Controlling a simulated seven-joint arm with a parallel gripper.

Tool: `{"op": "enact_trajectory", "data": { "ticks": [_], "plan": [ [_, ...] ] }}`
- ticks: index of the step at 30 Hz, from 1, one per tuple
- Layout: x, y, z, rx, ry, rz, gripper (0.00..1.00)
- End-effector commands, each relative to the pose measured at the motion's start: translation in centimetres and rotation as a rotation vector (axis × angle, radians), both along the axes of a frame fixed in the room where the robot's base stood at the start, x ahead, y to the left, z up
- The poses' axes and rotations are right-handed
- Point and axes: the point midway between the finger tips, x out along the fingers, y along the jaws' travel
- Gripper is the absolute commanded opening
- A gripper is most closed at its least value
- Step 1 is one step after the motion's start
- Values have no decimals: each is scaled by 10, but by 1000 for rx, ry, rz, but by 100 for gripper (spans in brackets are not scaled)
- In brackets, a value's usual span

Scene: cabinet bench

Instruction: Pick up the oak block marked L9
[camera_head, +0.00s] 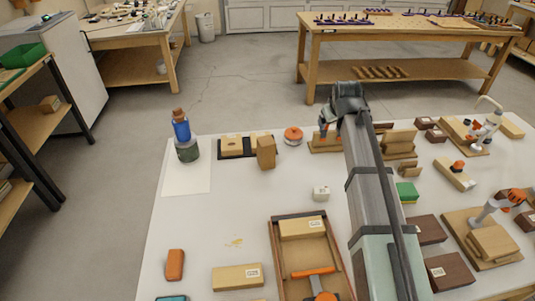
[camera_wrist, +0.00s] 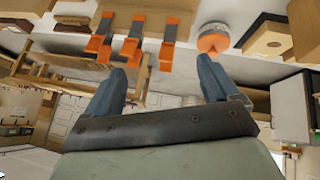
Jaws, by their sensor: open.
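No label clearly reads L9 in these views. A light wood block with a white label (camera_head: 238,277) lies near the front of the bench. Another labelled light block (camera_head: 301,228) lies at the far end of a wooden tray (camera_head: 274,252). Both labels are too small to read surely. In the wrist view my gripper (camera_wrist: 160,86) is open, its two grey-blue fingers apart with nothing between them. Several orange clamps (camera_wrist: 133,40) and an orange-topped round thing (camera_wrist: 213,40) lie beyond the fingertips. In the head view my arm hides part of the bench, and the fingers are not clear.
A blue bottle (camera_head: 181,128) stands at the back left. A small pale labelled block (camera_head: 321,193) sits mid-bench. Dark blocks (camera_head: 450,271), a green block (camera_head: 406,191) and clamped boards (camera_head: 494,241) crowd the right. The left middle of the white bench (camera_head: 215,220) is mostly clear.

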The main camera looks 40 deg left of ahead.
Motion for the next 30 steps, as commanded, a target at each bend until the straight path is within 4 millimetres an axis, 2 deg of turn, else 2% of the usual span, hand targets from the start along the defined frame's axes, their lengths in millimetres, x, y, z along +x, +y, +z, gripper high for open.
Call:
{"op": "enact_trajectory", "data": {
  "ticks": [1, 6, 9, 13, 16, 20, 30],
  "plan": [
    [-20, 26, 3, 9, 41, 17, 88],
    [-86, 87, 7, 23, 184, 48, 88],
    [-120, 113, 10, 20, 248, 64, 88],
    [-149, 133, 13, 15, 304, 74, 88],
    [-161, 140, 14, 12, 326, 79, 88],
    [-164, 145, 6, 9, 335, 80, 88],
    [-152, 162, -44, 8, 334, 79, 88]
  ]
}}
